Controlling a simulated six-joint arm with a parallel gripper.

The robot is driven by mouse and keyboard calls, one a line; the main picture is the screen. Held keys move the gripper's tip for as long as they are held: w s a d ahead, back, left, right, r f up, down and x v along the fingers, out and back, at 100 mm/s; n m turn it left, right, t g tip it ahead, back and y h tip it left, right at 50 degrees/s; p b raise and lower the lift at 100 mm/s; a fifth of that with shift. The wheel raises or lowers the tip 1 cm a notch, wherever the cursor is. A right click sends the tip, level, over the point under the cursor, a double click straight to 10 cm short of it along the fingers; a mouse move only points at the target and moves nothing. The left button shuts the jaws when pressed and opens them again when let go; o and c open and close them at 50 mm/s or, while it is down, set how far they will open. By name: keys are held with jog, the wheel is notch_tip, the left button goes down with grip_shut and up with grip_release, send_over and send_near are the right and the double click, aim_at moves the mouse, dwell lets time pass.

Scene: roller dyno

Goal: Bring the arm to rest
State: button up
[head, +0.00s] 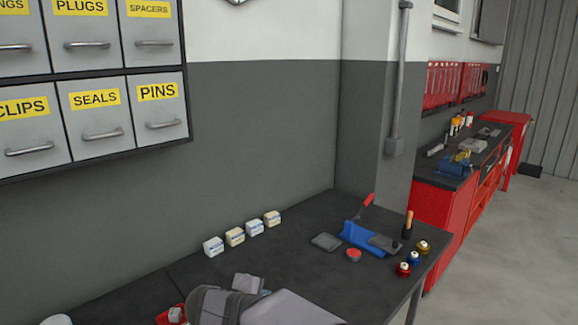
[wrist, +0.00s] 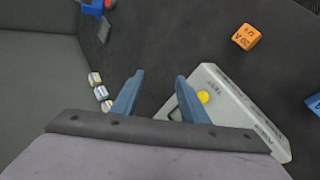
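My gripper (wrist: 160,75) shows in the wrist view with its two blue fingers apart and nothing between the tips. It is above the dark bench top (wrist: 165,35). A grey tester box (wrist: 237,105) with a yellow button lies beyond and partly behind the right finger; whether they touch I cannot tell. In the head view my grey arm reaches in at the bottom edge, and the fingers cannot be made out there.
Several small boxes (head: 234,236) stand along the wall. A blue holder (head: 367,238), a red tin (head: 353,255) and small capped pots (head: 413,258) sit at the bench's right end. An orange block (wrist: 246,37) lies near the tester. Labelled drawers (head: 95,122) hang above.

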jog(key=s+d+f+m+g, duration=0.1)
jog(key=d, duration=0.2)
jog(key=s+d+m+g, duration=0.1)
jog(key=s+d+m, duration=0.1)
jog(key=d, duration=0.2)
jog(key=s+d+f+m+g, duration=0.1)
jog(key=d+m, duration=0.1)
jog(key=d, duration=0.1)
jog(key=shift+s+d+f, duration=0.35)
jog(key=shift+s, duration=0.05)
jog(key=s+d, duration=0.1)
jog(key=s+d+f+m+g, duration=0.1)
jog(key=s+d+f+m, duration=0.1)
jog(key=s+d, duration=0.1)
jog(key=shift+g, duration=0.3)
jog(key=s+d+f+m+g+y, duration=0.1)
jog(key=s+d+f+m, duration=0.2)
jog(key=s, duration=0.5)
jog(key=s+d+f+m+g+y+b, duration=0.1)
jog(key=s+d+f+m+g+y, duration=0.1)
jog(key=s, duration=0.7)
jog(key=shift+s+d+f+m+g+y, duration=0.25)
jog(key=shift+d+f+m, duration=0.4)
jog(key=shift+m, duration=0.55)
jog(key=shift+a+f, duration=0.1)
jog(key=shift+a, duration=0.05)
